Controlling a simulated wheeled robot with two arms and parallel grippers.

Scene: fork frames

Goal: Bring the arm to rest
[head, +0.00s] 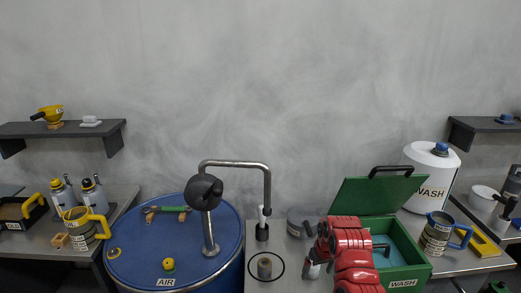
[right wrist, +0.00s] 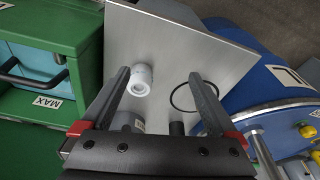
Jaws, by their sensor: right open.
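My right arm (head: 352,255), red and jointed, comes in at the bottom of the head view, in front of the green wash box (head: 405,272). Its dark gripper is largely hidden behind the arm's red links there. In the right wrist view the right gripper (right wrist: 163,85) is open, its two dark fingers apart and nothing held between them. Beyond the fingers lies a metal plate (right wrist: 165,45) with a white cylindrical fitting (right wrist: 140,82) and a black ring (right wrist: 193,92). My left gripper shows in neither view.
A blue drum (head: 150,235) with a bent metal pipe (head: 235,164) stands left of the worktop. The box's green lid (head: 365,195) is raised, beside a white WASH container (head: 428,180). Yellow-handled (head: 80,230) and blue-handled (head: 437,235) mugs stand on the side benches.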

